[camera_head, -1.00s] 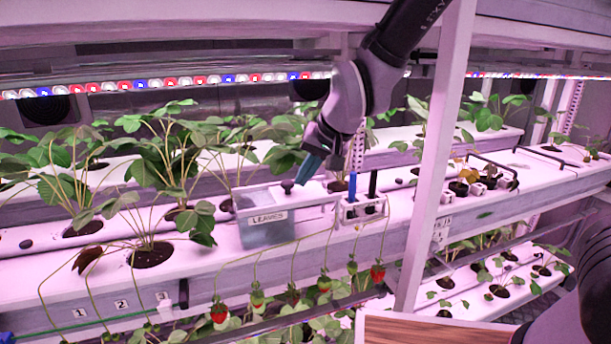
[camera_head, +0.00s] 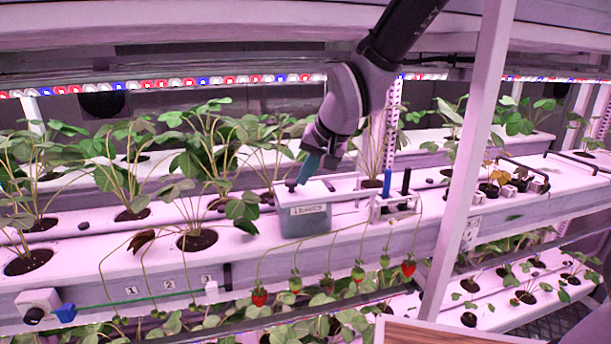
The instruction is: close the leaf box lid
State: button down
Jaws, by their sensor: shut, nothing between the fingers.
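The leaf box (camera_head: 305,224) is a translucent grey-blue box with a "LEAVES" label, standing on the white rack in the middle of the view. Its pale lid (camera_head: 315,188) lies across the top, with a dark knob (camera_head: 291,186) near the box's left end. The lid's exact edges are hard to tell against the white rack. My gripper (camera_head: 305,172) is shut and empty, with its blue fingers pointing down just right of the knob. I cannot tell whether they touch it.
A white holder (camera_head: 395,206) with blue and black handled tools stands right of the box. Strawberry plants (camera_head: 195,238) crowd the left and back. Red berries (camera_head: 259,297) hang below the front edge. A white post (camera_head: 468,150) stands at the right.

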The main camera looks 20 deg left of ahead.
jog(key=shift+s+a, duration=0.1)
jog(key=shift+s, duration=0.05)
jog(key=shift+s+r, duration=0.2)
jog(key=shift+r, duration=0.25)
jog(key=v, duration=1)
jog(key=w+d+r+m+t+h, duration=0.1)
jog(key=w+d+r+m, duration=0.15)
jog(key=d, duration=0.75)
jog(key=w+d+r+m, duration=0.1)
jog(key=w+d+r, duration=0.25)
jog(key=d, duration=0.75)
jog(key=s+d+r+m+t+h, duration=0.1)
jog(key=s+d, duration=0.2)
jog(key=d, duration=0.5)
jog(key=s+d+r+m+t+h, duration=0.1)
jog(key=s+d, duration=0.2)
jog(key=d, duration=0.6)
jog(key=shift+s+r+m+h, duration=0.3)
jog(key=shift+r+m, duration=0.05)
